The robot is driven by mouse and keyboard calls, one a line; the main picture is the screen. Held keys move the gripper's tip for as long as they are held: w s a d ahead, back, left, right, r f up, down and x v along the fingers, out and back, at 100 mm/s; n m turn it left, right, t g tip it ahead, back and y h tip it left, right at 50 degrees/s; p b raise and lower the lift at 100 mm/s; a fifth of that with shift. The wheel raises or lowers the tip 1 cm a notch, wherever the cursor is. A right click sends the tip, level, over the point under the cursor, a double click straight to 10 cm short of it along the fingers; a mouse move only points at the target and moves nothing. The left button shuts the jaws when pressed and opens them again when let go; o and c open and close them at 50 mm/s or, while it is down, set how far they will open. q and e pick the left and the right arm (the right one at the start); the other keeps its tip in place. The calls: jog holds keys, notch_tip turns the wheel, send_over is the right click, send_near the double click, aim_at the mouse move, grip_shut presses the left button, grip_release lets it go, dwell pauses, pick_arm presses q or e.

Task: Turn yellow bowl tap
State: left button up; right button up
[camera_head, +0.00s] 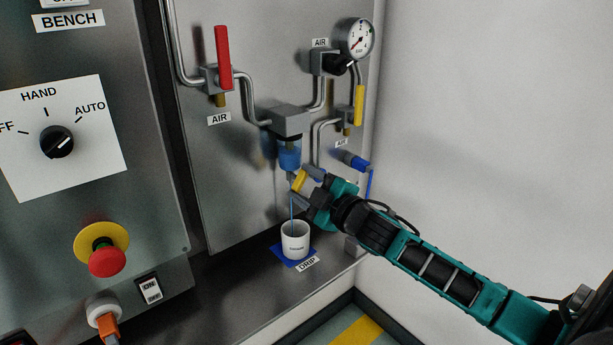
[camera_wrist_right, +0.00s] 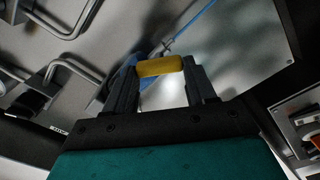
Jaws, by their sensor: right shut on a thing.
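The yellow bowl tap (camera_head: 299,181) is a small yellow piece under the blue filter bowl (camera_head: 289,153) on the wall panel. My right gripper (camera_head: 303,187) reaches in from the right and is shut on the tap. In the right wrist view, the yellow tap (camera_wrist_right: 160,66) lies crosswise between the two dark fingers of my right gripper (camera_wrist_right: 160,82). A thin blue stream or tube (camera_head: 291,208) runs down from below the bowl to a white cup (camera_head: 295,240). My left gripper is not in view.
The cup stands on a blue mat (camera_head: 276,249) by a DRIP label (camera_head: 307,264). A red lever (camera_head: 223,57), a gauge (camera_head: 356,38) and another yellow lever (camera_head: 358,104) sit above on the panel. A control box with a selector knob (camera_head: 57,141) and red button (camera_head: 107,261) stands left.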

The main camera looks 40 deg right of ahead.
jog(key=n+p, duration=0.1)
jog(key=n, duration=0.1)
jog(key=shift+n, duration=0.4)
jog(key=n, duration=0.2)
jog(key=shift+a+f+n+p, duration=0.1)
jog(key=shift+n+p, duration=0.25)
jog(key=shift+n, duration=0.05)
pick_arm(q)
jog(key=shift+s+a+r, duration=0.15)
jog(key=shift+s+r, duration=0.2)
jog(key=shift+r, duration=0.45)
pick_arm(e)
jog(key=shift+n, duration=0.7)
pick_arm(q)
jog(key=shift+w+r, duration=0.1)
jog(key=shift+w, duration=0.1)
pick_arm(e)
jog(key=o, duration=1)
jog(key=shift+o, duration=0.2)
jog(key=shift+s, duration=0.1)
